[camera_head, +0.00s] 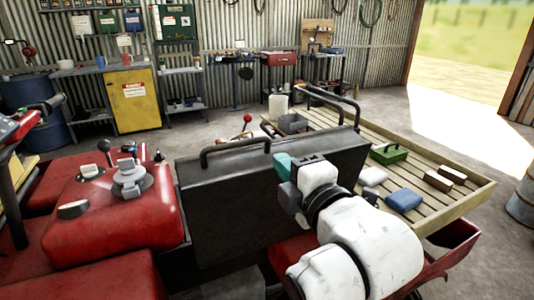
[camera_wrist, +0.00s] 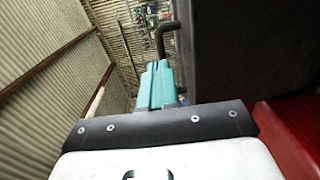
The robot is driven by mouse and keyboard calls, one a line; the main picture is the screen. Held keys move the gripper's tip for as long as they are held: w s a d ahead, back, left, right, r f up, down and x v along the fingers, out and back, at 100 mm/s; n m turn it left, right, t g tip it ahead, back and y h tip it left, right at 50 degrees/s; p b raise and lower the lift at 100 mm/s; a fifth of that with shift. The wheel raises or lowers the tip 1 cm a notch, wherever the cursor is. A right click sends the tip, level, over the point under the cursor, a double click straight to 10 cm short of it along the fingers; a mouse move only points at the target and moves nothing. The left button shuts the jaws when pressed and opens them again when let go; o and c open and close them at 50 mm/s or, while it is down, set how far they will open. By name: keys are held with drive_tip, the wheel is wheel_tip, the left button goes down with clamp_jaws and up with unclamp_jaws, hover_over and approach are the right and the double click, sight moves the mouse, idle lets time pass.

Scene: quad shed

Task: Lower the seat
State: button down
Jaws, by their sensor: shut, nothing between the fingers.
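The black seat (camera_head: 235,200) stands raised on edge across the red quad, its broad dark face toward the head camera. A black bar handle (camera_head: 235,147) runs along its upper left edge. My gripper (camera_head: 284,163) has teal fingers and is shut and empty, close to the upper part of the seat's face; I cannot tell whether it touches. In the wrist view my fingers (camera_wrist: 157,75) are together, beside the dark seat face (camera_wrist: 250,50), with a bent black bar (camera_wrist: 165,38) just beyond their tips. My white arm hides the seat's lower right part.
The red quad body (camera_head: 110,200) with levers lies left. Behind the seat is a slatted wooden bed (camera_head: 430,185) holding a green toolbox (camera_head: 389,153), a blue cloth-like item (camera_head: 403,199) and brown blocks (camera_head: 445,178). A yellow cabinet (camera_head: 133,98) and benches line the wall.

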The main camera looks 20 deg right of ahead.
sight(260, 141)
drive_tip(key=w, duration=0.7)
drive_tip(key=shift+w, duration=0.35)
